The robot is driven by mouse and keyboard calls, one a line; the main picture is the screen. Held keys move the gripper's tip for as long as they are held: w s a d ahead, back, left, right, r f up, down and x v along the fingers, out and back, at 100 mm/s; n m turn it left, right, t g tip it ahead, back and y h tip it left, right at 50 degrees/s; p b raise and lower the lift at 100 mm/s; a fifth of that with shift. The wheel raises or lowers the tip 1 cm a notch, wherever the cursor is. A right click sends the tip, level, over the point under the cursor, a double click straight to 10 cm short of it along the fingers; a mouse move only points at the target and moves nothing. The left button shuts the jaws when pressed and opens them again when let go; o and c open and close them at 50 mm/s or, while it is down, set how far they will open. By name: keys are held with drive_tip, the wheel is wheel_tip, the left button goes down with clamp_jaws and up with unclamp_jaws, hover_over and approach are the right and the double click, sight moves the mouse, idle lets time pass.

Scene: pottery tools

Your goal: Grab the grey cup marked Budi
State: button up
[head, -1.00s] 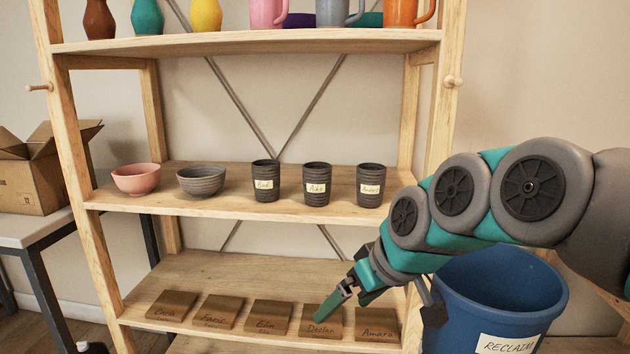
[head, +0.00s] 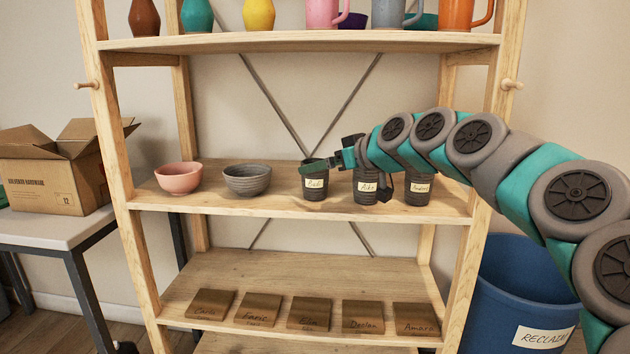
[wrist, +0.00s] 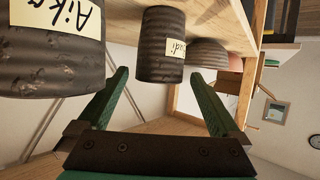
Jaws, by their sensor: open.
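The grey ribbed cup marked Budi (head: 315,192) stands upright on the middle shelf, left of two similar grey cups. In the head view, my gripper (head: 328,160) is at the cups' height and hides part of the Budi cup's rim. The cup marked Aiko (head: 366,197) stands just right of it, partly hidden by my arm.
A third grey cup (head: 418,193) stands at the right, partly covered. A grey bowl (head: 247,180) and pink bowl (head: 178,178) stand left on the same shelf (head: 240,207). The upper shelf (head: 300,41) holds mugs and vases. A blue bin (head: 500,290) stands at the lower right.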

drive_tip(key=shift+p+x, duration=0.5)
drive_tip(key=shift+x, duration=2.85)
drive_tip(key=c, duration=1.5)
